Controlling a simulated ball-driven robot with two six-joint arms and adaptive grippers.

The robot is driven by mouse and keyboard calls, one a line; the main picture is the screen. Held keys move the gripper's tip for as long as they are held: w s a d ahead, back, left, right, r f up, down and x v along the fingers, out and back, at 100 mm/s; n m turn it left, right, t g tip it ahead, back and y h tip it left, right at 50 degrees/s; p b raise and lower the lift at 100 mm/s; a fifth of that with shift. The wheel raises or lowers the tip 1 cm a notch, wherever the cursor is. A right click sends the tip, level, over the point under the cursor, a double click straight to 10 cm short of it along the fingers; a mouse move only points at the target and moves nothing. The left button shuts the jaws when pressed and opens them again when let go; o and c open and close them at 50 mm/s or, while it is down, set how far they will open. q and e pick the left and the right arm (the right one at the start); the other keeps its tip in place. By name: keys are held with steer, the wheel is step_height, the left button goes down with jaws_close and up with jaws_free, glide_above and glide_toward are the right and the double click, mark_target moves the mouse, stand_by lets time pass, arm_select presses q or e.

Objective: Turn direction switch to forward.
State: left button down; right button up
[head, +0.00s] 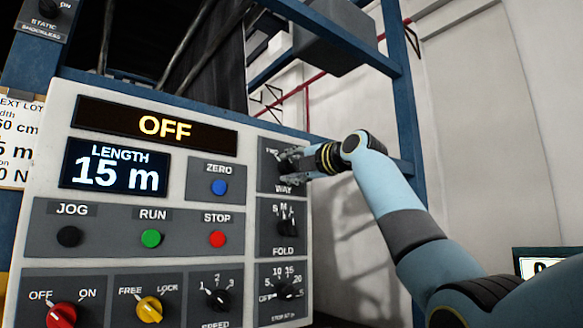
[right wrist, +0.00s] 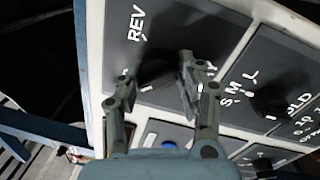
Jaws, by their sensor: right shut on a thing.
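The direction switch is a dark round knob (right wrist: 158,75) on a grey panel plate, with "REV" printed beside it in the right wrist view. In the head view it is at the upper right of the control panel, above the word "WAY", and is mostly hidden behind my right gripper. My right gripper (head: 291,162) reaches it from the right. In the right wrist view the fingers of my right gripper (right wrist: 157,82) sit on either side of the knob, shut on it. I cannot tell clearly where its pointer stands. My left gripper is not in view.
Below the switch are the fold knob (head: 286,228) and the stop-at knob (head: 287,290). The panel also has a red stop button (head: 218,239), a green run button (head: 151,238) and a display reading "OFF" (head: 165,127). A blue frame post (head: 404,90) stands behind my right arm.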

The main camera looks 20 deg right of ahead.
steer(key=o, duration=1.1)
steer(key=shift+f, duration=0.2)
steer(key=shift+o, duration=0.2)
steer(key=shift+r, duration=0.1)
steer(key=v, duration=1.2)
steer(key=shift+w, duration=0.1)
